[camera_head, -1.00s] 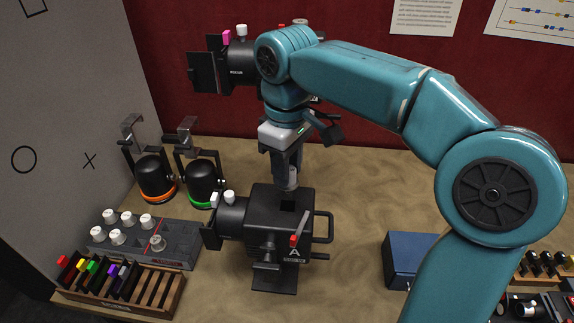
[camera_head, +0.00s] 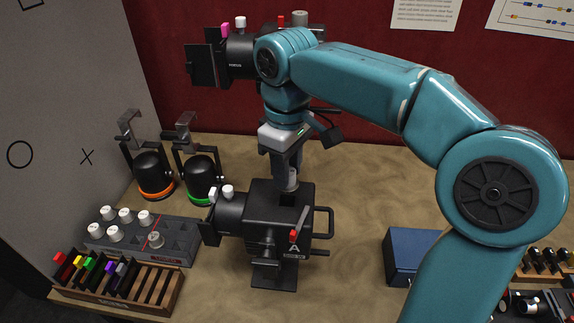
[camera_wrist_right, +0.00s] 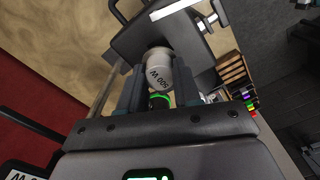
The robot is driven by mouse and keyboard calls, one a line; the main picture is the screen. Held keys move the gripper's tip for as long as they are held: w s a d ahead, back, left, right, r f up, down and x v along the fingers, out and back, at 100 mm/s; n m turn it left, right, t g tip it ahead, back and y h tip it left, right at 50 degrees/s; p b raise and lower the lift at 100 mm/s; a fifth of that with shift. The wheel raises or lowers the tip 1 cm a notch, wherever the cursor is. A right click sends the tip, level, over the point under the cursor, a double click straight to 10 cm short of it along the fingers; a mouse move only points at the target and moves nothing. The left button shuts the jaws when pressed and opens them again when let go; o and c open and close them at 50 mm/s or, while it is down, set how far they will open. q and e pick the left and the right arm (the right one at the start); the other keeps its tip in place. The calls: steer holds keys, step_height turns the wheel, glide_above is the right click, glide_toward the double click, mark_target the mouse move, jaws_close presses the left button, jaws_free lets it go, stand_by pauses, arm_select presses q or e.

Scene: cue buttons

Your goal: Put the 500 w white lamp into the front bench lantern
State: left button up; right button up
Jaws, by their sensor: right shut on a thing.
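My right gripper (camera_head: 289,172) is shut on the lamp (camera_head: 291,182), a pale grey cylinder. In the right wrist view the lamp (camera_wrist_right: 158,75) sits between the two dark fingers, its end marked "500 W". It is upright at the top of the front bench lantern (camera_head: 283,222), a black housing with a red-topped lever and an "A" label. The lamp's lower end and the lantern's top opening are hidden or too small to tell how deep it sits. My left gripper is out of view.
A second black lantern (camera_head: 236,62) stands behind, partly covered by my right arm. Two lamps with orange and green rings (camera_head: 202,180) stand at the left. A grey block (camera_head: 180,235) holds several white knobs, and a wooden rack (camera_head: 160,298) holds coloured slides. A blue box (camera_head: 408,252) lies at the right.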

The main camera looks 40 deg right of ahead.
steer(key=shift+f+b, duration=1.6)
steer(key=shift+f, duration=0.6)
steer(key=shift+f, duration=0.15)
steer(key=o, duration=1.1)
step_height(320, 180, up, 16)
steer(key=p, duration=0.3)
steer(key=shift+r, duration=0.2)
